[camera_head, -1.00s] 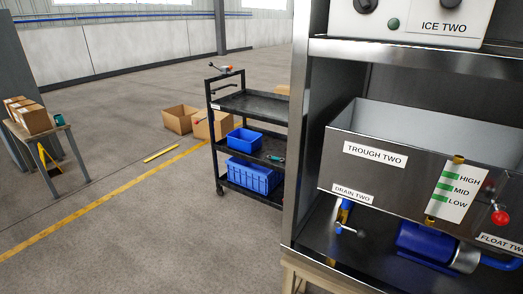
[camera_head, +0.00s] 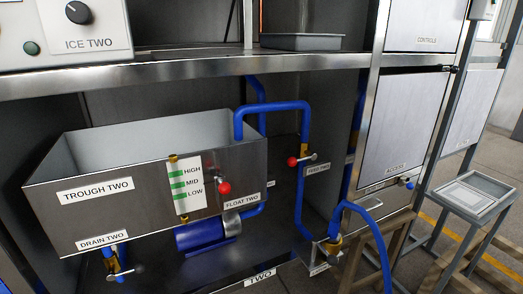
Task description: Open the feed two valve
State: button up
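The feed two valve (camera_head: 304,159) sits on a blue pipe right of the trough. It has a red ball knob (camera_head: 292,162) on its left and a small metal end on its right, so its handle lies roughly level. A small label (camera_head: 318,168), which seems to read FEED TWO, is just right of it. The blue pipe (camera_head: 272,107) arches from the valve over into the trough two tank (camera_head: 100,197). My gripper is not in view.
A float two valve with a red knob (camera_head: 224,188) is on the trough front. A drain two valve (camera_head: 117,263) is below it. A shelf edge (camera_head: 190,74) runs above. An access panel (camera_head: 400,130) and a small stand with a tray (camera_head: 472,195) are to the right.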

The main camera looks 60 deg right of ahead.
aim_at(292, 162)
jog(key=z, duration=1.05)
